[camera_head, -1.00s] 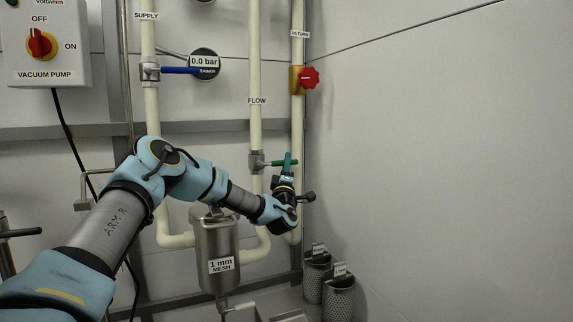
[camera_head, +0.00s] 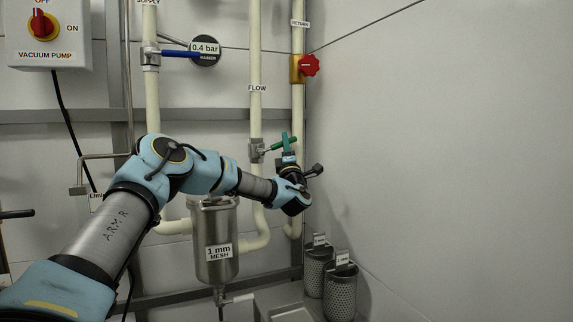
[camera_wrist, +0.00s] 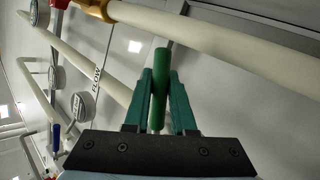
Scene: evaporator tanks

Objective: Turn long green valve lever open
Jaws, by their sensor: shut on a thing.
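The long green valve lever (camera_head: 277,146) is on the valve body (camera_head: 256,150) of the FLOW pipe in the head view. It points right and slants a little upward from the valve. My gripper (camera_head: 287,141) is at the lever's outer end. In the wrist view the green lever (camera_wrist: 160,84) stands between the two teal fingers of my gripper (camera_wrist: 159,88), which are shut on it. The lever's end sticks out beyond the fingertips. The valve body is not clear in the wrist view.
The RETURN pipe (camera_head: 298,112) with a red-handled valve (camera_head: 308,65) runs just right of my gripper. A blue lever (camera_head: 181,54) and a gauge reading 0.4 bar (camera_head: 205,50) are up left. A mesh strainer (camera_head: 216,245) hangs below. Perforated baskets (camera_head: 340,292) stand low right.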

